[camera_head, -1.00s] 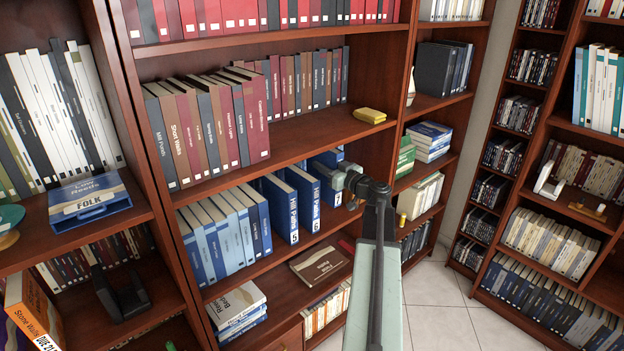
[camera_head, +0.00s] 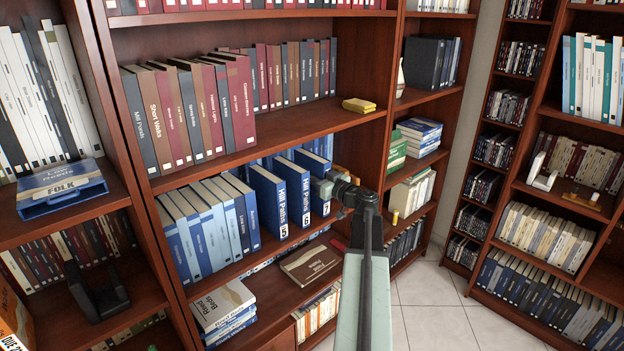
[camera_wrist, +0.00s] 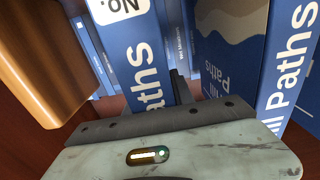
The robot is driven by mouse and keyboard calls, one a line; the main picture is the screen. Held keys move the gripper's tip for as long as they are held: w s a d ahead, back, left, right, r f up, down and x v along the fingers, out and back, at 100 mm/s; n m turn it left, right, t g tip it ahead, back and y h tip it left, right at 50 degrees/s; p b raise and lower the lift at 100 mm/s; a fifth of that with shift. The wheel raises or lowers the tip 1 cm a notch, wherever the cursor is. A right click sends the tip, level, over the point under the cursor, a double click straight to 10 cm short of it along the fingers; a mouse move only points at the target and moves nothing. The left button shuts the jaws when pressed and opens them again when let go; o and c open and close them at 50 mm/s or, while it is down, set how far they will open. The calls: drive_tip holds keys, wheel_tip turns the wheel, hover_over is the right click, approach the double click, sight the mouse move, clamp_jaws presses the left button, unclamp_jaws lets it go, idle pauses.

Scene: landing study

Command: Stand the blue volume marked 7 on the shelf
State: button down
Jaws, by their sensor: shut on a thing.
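The blue volume marked 7 (camera_head: 318,197) is upright on the lower-middle shelf, just right of the blue volume marked 6 (camera_head: 294,192). Its spine faces out and its number is in line with those of 6 and 5 (camera_head: 267,202). My gripper (camera_head: 338,188) is shut on its spine edge from the front. In the wrist view the held volume (camera_wrist: 137,55) is seen upside down, with a dark finger beside it. A gap separates it from volume 6 (camera_wrist: 288,60). Its bottom edge is cut off there, so contact with the shelf board is hard to tell.
A wooden upright (camera_wrist: 45,65) stands close on the held volume's other side. Lighter blue books (camera_head: 205,225) stand left of volume 5. The shelf above, with a yellow item (camera_head: 359,105) at its edge, overhangs my gripper. A brown book (camera_head: 310,262) lies on the shelf below.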

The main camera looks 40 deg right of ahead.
drive_tip(key=shift+f, duration=0.2)
drive_tip(key=c, duration=1.1)
unclamp_jaws()
drive_tip(key=shift+r, duration=0.1)
drive_tip(key=s, duration=1.2)
drive_tip(key=shift+a+r, duration=0.15)
drive_tip(key=shift+a, duration=0.25)
